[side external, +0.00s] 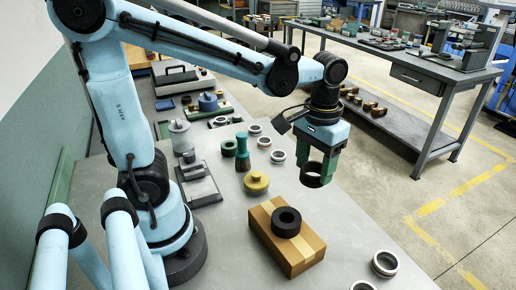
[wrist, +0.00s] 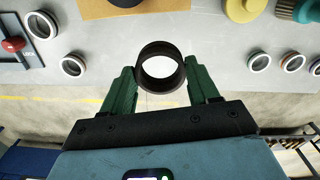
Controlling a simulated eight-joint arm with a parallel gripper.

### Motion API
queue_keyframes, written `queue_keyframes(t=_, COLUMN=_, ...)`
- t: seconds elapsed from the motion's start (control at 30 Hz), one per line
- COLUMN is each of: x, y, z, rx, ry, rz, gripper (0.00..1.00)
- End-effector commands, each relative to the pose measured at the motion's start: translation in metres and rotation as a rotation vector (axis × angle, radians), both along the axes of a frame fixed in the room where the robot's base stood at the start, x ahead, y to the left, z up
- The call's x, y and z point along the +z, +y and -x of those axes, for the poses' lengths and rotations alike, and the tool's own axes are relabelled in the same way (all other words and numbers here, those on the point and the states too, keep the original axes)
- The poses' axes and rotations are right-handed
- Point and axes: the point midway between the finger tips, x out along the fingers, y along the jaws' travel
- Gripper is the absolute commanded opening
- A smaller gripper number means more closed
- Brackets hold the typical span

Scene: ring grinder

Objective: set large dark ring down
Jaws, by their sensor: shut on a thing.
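My gripper (side external: 317,163) has green fingers and is shut on a large dark ring (side external: 313,180). In the wrist view the ring (wrist: 144,76) sits between the two fingertips (wrist: 160,77), with its open bore facing the camera. The ring appears held above the grey bench top (side external: 220,225), near its right edge; the exact height cannot be told. A second, thick black ring (side external: 286,228) lies flat on a cardboard box (side external: 302,258), in front of and left of my gripper.
Metal rings (side external: 385,263) lie at the bench's front right, and others (side external: 277,156) lie behind my gripper. A yellow knobbed part (side external: 256,182) and a green part (side external: 242,160) stand to the left. Bare bench lies between the box and the front rings.

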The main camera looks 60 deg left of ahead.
Motion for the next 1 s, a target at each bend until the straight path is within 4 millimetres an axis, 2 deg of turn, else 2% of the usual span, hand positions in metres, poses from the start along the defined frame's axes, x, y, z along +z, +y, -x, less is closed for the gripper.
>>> queue_keyframes(t=0.17, x=0.003, y=0.050, z=-0.013, rx=0.283, ry=0.000, rz=-0.001, gripper=0.23)
queue_keyframes(t=0.37, x=0.004, y=0.128, z=-0.018, rx=0.699, ry=0.000, rz=0.000, gripper=0.23)
queue_keyframes(t=0.6, x=0.004, y=0.222, z=0.001, rx=1.184, ry=0.001, rz=0.000, gripper=0.23)
queue_keyframes(t=0.7, x=0.004, y=0.255, z=0.014, rx=1.356, ry=0.001, rz=0.000, gripper=0.23)
queue_keyframes(t=0.83, x=0.003, y=0.285, z=0.030, rx=1.521, ry=0.001, rz=0.000, gripper=0.23)
queue_keyframes(t=1.0, x=0.002, y=0.304, z=0.042, rx=1.629, ry=0.000, rz=0.000, gripper=0.23)
